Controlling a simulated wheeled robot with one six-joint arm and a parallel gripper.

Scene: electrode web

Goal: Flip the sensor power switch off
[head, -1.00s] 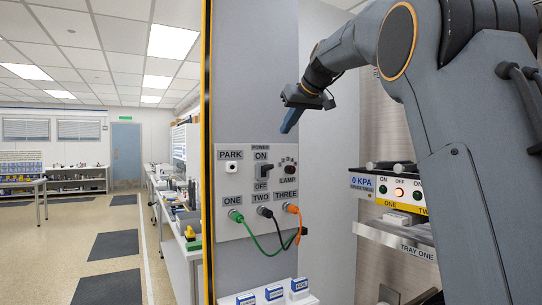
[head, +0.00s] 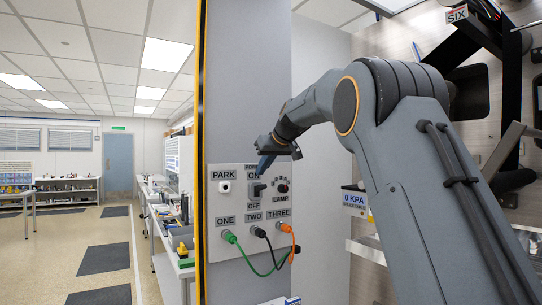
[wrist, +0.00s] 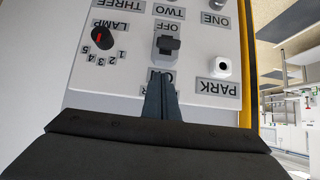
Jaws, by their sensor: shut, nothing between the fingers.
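The power switch (head: 256,191) is a dark lever on the light panel (head: 217,240), between the ON label above and the OFF label below. In the wrist view the panel is upside down, and the switch (wrist: 168,45) shows just beyond my fingertips, beside the OFF label (wrist: 167,27). I cannot tell for sure which way the lever is set. My gripper (head: 261,174) is shut and empty, its fingers pointing down toward the switch. In the wrist view the fingers (wrist: 161,76) cover part of the ON label. Contact with the lever cannot be made out.
A white PARK button (head: 224,187) sits left of the switch, and a LAMP knob (head: 283,188) sits right. Below are sockets with a green plug (head: 229,236), a black plug (head: 260,231) and an orange plug (head: 286,228), with hanging cables. A shelf unit stands right, partly behind my arm.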

